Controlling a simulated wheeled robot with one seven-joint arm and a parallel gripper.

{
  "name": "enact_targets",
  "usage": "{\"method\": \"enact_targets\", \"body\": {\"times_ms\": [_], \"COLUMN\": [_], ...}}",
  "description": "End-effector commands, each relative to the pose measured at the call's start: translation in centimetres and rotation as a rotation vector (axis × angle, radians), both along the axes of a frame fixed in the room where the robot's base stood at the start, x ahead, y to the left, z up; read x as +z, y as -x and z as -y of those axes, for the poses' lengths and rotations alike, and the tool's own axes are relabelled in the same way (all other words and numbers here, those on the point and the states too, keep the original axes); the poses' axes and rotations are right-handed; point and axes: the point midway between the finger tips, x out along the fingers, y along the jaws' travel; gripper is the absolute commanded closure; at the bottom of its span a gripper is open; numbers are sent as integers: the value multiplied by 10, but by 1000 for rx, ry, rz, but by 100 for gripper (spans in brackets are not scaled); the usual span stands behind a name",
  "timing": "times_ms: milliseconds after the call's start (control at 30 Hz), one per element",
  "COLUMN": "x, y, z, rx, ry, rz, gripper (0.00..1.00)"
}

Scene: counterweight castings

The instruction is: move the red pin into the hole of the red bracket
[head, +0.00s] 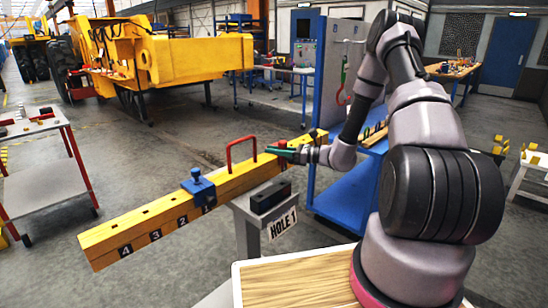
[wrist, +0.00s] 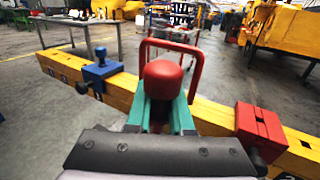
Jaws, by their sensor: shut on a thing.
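The red pin (wrist: 162,82), with a round red head, sits between the teal fingers of my gripper (wrist: 163,112) in the wrist view. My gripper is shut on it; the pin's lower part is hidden. The red bracket (wrist: 261,130) sits on the yellow beam (wrist: 208,116), right of the gripper and apart from it. Its hole cannot be made out clearly. In the head view, my gripper (head: 285,152) is over the beam (head: 140,222) near its far right end. A small red patch shows at its fingers there; I cannot tell whether it is pin or bracket.
A blue bracket with a blue pin (head: 198,186) stands on the beam, left of the red hoop handle (head: 240,158). The handle also rises just behind the pin in the wrist view (wrist: 196,72). A "HOLE 1" stand (head: 283,224) is in front.

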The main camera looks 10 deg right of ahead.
Motion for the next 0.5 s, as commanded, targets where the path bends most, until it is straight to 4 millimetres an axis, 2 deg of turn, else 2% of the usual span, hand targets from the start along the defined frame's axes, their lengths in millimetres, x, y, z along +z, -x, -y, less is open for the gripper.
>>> {"method": "enact_targets", "body": {"times_ms": [500], "x": [35], "y": [0], "z": [0], "rx": [0], "ry": [0], "rz": [3], "gripper": [100]}}
